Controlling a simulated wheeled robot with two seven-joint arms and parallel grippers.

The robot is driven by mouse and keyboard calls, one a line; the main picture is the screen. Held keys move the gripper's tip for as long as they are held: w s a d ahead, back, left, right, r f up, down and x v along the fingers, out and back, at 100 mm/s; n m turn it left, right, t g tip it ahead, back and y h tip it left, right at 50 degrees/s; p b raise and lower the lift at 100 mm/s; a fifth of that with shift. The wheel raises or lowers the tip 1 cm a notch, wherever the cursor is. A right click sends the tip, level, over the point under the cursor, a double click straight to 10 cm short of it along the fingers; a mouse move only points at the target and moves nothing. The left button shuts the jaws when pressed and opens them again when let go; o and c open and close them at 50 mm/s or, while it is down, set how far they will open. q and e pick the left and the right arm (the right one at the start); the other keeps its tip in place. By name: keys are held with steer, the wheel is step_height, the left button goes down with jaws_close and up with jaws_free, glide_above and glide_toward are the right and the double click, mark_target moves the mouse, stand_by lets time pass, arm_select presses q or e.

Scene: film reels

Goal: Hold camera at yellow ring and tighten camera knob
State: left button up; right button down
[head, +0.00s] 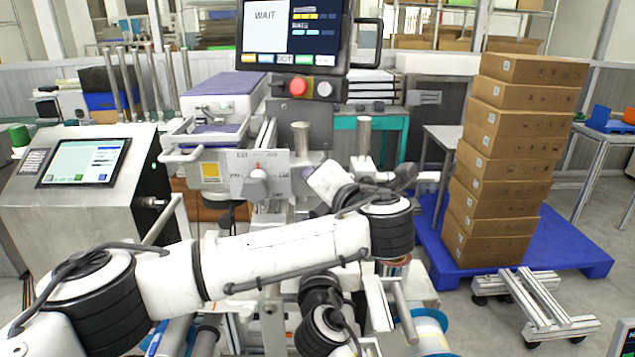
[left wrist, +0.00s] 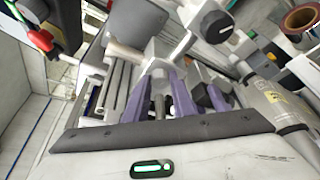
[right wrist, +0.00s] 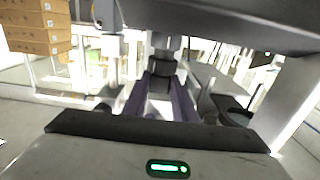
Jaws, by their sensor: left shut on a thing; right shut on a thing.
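In the left wrist view, my left gripper (left wrist: 168,72) has its purple fingers closed on a pale, lobed knob-like part (left wrist: 160,66) with a grey rod beside it. In the right wrist view, my right gripper (right wrist: 161,76) has its purple fingers on either side of a dark, roughly cylindrical part (right wrist: 161,66), which may be the camera. I cannot make out a yellow ring in any view. In the head view my left arm crosses the front of the machine, and neither set of fingertips shows clearly.
The machine has a screen reading WAIT (head: 290,30), a red button (head: 299,86) and a grey dial plate (head: 260,174). A control panel (head: 85,162) stands at left. Boxes (head: 515,150) are stacked on a blue pallet (head: 560,240) at right. Rods and brackets crowd both grippers.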

arm_select(q)
steer(key=shift+d+f+m+t+y, duration=0.1)
steer(key=shift+m+t+y, duration=0.25)
steer(key=shift+m, duration=0.65)
steer(key=o, duration=1.1)
steer(key=shift+c, duration=0.2)
steer(key=shift+s, duration=0.15)
steer(key=v, duration=1.1)
steer(key=shift+s+d, duration=0.25)
steer(key=shift+s, duration=0.1)
arm_select(e)
steer(key=c, duration=1.4)
jaws_free()
steer(key=shift+o, duration=0.2)
